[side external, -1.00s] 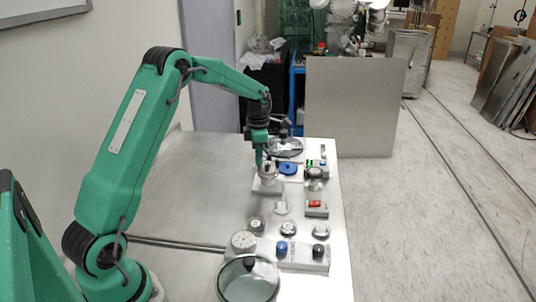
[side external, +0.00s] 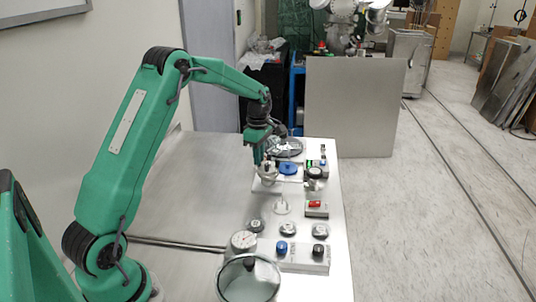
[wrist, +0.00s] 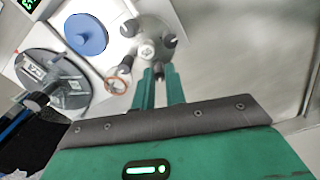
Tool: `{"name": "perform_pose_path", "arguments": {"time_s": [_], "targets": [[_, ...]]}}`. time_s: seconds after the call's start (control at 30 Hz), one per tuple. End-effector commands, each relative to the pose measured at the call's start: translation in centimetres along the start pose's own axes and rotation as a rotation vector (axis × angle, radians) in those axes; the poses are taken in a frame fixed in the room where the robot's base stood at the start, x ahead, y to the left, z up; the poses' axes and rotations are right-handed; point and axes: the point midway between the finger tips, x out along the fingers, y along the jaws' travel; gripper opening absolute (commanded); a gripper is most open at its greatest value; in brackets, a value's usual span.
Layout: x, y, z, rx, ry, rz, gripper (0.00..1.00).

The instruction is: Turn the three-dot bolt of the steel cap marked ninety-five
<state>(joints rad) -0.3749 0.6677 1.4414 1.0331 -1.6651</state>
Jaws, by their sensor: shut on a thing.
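The steel cap (wrist: 147,51) is a pale round fitting with several dark bolts around its edge in the wrist view. Its number and the dots on its bolts are too small to read. In the side view the cap (side external: 267,175) sits at the far part of the table. My gripper (wrist: 158,72) is shut on a bolt at the cap's near edge in the wrist view, and its fingertips hide most of that bolt. In the side view my gripper (side external: 263,160) reaches down onto the cap from above.
A blue disc (wrist: 86,33) lies beside the cap, also in the side view (side external: 287,169). A dark round part (side external: 285,147) lies behind. A red-topped switch box (side external: 316,207), knobs and a clear pot (side external: 248,280) stand nearer. The table's left half is clear.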

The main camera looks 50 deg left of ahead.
Motion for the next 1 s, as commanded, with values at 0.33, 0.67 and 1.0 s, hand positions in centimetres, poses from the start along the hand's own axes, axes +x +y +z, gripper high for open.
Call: {"name": "perform_pose_path", "arguments": {"time_s": [0.33,0.67,1.0], "targets": [[-0.16,0.02,0.09,0.281,0.000,0.002,0.00],[-0.18,0.01,0.10,0.401,0.000,0.002,0.00],[-0.20,0.01,0.10,0.412,0.000,0.002,0.00]]}}
